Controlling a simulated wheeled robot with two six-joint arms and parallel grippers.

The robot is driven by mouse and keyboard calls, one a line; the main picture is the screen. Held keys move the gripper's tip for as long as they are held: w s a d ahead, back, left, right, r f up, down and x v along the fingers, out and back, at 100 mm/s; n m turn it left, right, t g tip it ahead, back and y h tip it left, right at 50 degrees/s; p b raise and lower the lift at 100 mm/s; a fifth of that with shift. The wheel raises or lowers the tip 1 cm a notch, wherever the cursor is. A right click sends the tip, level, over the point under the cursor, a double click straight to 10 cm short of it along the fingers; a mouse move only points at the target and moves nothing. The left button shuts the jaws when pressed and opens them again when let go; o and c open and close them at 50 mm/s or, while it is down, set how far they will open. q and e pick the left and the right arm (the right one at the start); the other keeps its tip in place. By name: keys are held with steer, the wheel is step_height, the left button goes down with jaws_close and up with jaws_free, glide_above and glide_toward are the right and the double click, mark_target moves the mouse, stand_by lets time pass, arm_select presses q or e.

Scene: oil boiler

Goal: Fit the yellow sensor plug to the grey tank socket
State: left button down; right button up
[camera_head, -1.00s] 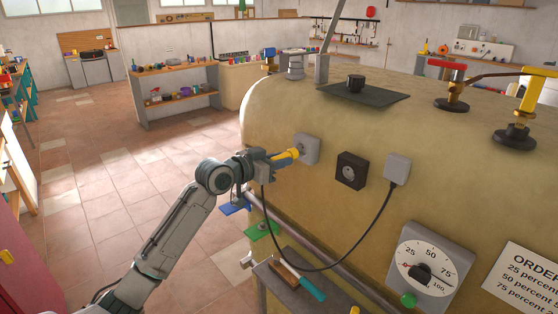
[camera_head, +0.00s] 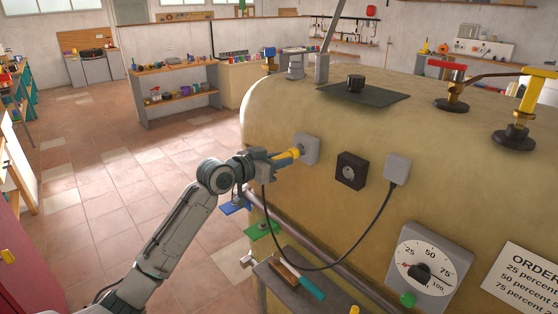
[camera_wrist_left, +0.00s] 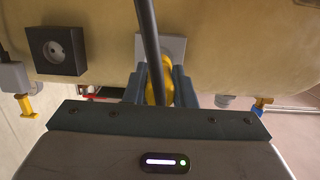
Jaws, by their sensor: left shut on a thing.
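The yellow sensor plug (camera_head: 286,157) is held between the fingers of my left gripper (camera_head: 274,163), its front end at the face of the grey tank socket (camera_head: 308,148). I cannot tell how deep it sits in the socket. In the left wrist view the yellow plug (camera_wrist_left: 158,85) lies between the gripper fingers (camera_wrist_left: 158,90), in front of the grey socket (camera_wrist_left: 172,48), with a dark cable crossing over it. The cable (camera_head: 335,262) loops down from the plug and up to a grey box (camera_head: 397,169) on the tank. My right gripper is out of view.
A black socket (camera_head: 351,171) sits on the tank (camera_head: 330,125) right of the grey one. A dial (camera_head: 429,268) with a green button is lower right. A small shelf (camera_head: 290,285) with tools lies below the cable. Open tiled floor (camera_head: 110,190) is at left.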

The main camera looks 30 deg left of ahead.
mark_target(290, 155)
arm_select(q)
steer(key=shift+w, duration=0.2)
steer(key=shift+r+x, duration=0.1)
steer(key=shift+x, duration=0.7)
steer(key=shift+r+x, duration=0.15)
steer(key=shift+x, duration=0.65)
steer(key=c, duration=1.1)
jaws_free()
steer(key=shift+s, duration=0.1)
steer(key=shift+s+a, duration=0.1)
steer(key=shift+s, duration=0.2)
steer(key=b+v, duration=0.5)
steer(key=v, duration=0.5)
